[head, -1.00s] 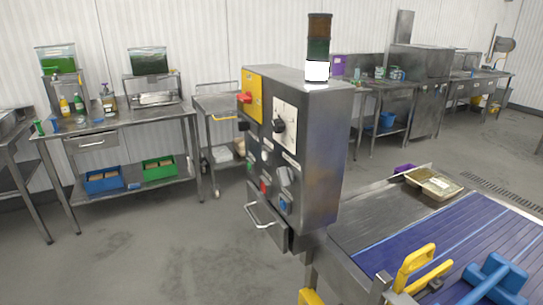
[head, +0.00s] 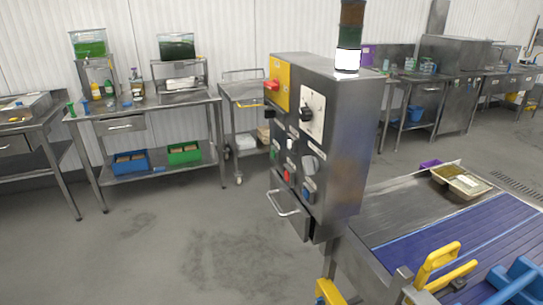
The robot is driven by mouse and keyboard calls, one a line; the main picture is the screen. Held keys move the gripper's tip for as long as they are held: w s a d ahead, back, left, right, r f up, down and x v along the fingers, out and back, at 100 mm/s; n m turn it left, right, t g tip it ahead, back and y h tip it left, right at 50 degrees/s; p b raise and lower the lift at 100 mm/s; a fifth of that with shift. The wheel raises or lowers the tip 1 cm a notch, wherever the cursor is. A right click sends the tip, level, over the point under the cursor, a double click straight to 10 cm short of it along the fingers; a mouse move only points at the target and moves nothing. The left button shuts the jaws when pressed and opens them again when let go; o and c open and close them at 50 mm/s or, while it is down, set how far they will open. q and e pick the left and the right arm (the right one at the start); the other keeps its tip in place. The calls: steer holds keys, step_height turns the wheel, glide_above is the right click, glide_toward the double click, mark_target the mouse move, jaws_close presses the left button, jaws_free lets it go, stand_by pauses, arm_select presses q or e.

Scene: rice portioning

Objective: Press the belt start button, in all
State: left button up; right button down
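The steel control cabinet (head: 345,140) stands at the centre, at the end of the conveyor belt (head: 450,235). Its panel carries a red switch (head: 272,86) on a yellow plate and a black rotary knob (head: 306,113) on a white plate. Lower down are a small green button (head: 275,153), a red button (head: 288,176) and a blue button (head: 307,190). The labels are too small to read, so I cannot tell which starts the belt. Neither of my grippers is in view, and nothing touches the panel.
A tray (head: 460,181) sits at the belt's far end. Yellow-handled (head: 438,262) and blue (head: 520,283) tools are at the near right. A steel workbench (head: 150,112) stands at the back left. The floor left of the cabinet is clear.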

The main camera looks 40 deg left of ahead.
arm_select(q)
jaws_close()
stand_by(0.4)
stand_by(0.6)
